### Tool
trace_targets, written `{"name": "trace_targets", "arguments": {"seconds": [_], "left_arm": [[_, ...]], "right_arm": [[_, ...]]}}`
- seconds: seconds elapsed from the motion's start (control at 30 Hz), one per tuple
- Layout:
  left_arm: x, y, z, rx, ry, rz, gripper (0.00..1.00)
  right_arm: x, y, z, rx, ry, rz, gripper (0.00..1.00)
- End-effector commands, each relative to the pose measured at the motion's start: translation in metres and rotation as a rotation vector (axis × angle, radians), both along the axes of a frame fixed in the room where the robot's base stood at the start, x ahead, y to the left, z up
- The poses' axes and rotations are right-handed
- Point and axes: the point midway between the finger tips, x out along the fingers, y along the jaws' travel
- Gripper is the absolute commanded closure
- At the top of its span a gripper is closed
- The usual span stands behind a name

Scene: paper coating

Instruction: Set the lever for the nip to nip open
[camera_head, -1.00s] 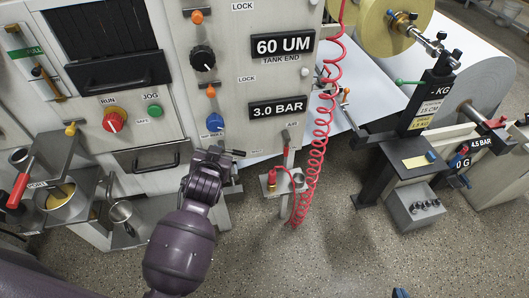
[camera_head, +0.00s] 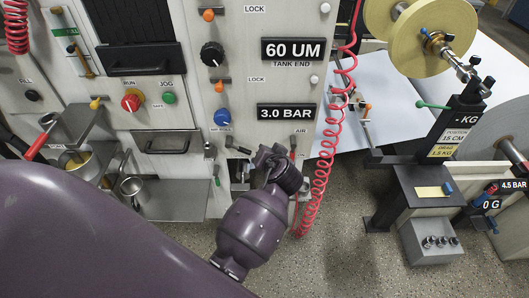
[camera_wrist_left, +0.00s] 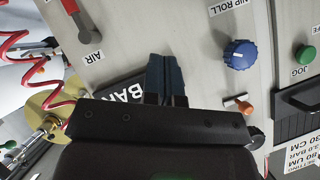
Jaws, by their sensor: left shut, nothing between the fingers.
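A blue knob (camera_head: 222,117), labelled NIP ROLL in the wrist view (camera_wrist_left: 240,54), sits on the grey panel. An orange-tipped lever (camera_head: 220,87) is above it in the head view; it shows beside the knob in the wrist view (camera_wrist_left: 243,107). I cannot read a nip open mark, nor tell which lever is the nip's. My left gripper (camera_wrist_left: 166,78) is shut and empty, before the panel near the BAR display. My right gripper is out of view.
The 3.0 BAR display (camera_head: 286,112) is above my wrist. A coiled red hose (camera_head: 323,170) hangs just right of it. A weight stand (camera_head: 430,185) and paper rolls are farther right. Pots (camera_head: 133,187) stand at the left. Speckled floor is clear below.

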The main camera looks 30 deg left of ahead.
Motion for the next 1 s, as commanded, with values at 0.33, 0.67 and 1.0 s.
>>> {"name": "trace_targets", "arguments": {"seconds": [0.33,0.67,1.0], "left_arm": [[-0.008,0.007,-0.002,-0.011,-0.002,0.078,1.00],[-0.004,0.012,-0.006,-0.010,0.000,0.077,1.00],[0.026,0.048,-0.033,-0.008,0.001,0.077,1.00]], "right_arm": [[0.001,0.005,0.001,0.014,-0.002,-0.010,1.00],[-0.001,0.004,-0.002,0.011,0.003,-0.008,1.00],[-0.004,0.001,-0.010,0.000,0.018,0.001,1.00]]}}
